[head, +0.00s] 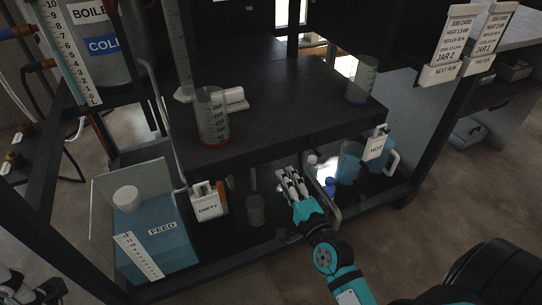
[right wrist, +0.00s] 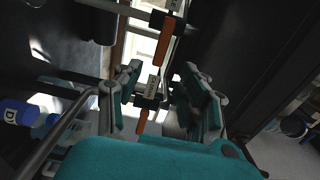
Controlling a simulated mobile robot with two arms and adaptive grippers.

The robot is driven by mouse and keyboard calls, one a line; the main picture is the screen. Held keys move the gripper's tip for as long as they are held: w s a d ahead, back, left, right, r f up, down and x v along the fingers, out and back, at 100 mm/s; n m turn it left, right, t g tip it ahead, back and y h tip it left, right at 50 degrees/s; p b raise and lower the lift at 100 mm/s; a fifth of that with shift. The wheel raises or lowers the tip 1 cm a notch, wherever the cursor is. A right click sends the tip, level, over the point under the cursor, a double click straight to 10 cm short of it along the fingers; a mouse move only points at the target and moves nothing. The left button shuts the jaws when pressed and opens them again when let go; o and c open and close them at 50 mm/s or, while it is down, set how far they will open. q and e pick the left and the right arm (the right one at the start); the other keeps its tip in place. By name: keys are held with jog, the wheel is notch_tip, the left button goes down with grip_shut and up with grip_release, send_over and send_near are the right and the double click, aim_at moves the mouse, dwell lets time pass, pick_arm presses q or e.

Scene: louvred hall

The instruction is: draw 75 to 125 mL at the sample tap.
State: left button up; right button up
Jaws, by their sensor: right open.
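My right gripper (head: 287,178) is open under the front edge of the dark bench top. In the right wrist view its fingers (right wrist: 160,98) stand apart on either side of a small valve with an orange handle (right wrist: 141,121) and a pale tag; I cannot read the tag or tell if the fingers touch it. A second orange handle (right wrist: 165,42) shows above it. I cannot tell which is the sample tap. A clear graduated beaker with a red base (head: 212,118) stands on the bench top. Part of my left gripper (head: 30,287) shows at the lower left, its jaws unclear.
The bench top (head: 285,95) also bears another graduated beaker (head: 362,80). Below are a blue FEED tank (head: 150,230), an EMPTY tag (head: 207,208), a grey cylinder (head: 255,210), a HOT tag (head: 376,146) and blue jugs (head: 349,162). A bent metal rail (head: 334,205) is close to my right gripper.

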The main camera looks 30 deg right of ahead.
aim_at(272, 161)
jog(key=w+b, duration=0.2)
jog(key=w, duration=0.5)
jog(key=shift+w+d, duration=0.15)
jog(key=shift+w, duration=0.2)
jog(key=shift+s, duration=0.1)
jog(key=shift+w+p, duration=0.35)
jog(key=shift+w, duration=0.55)
grip_shut()
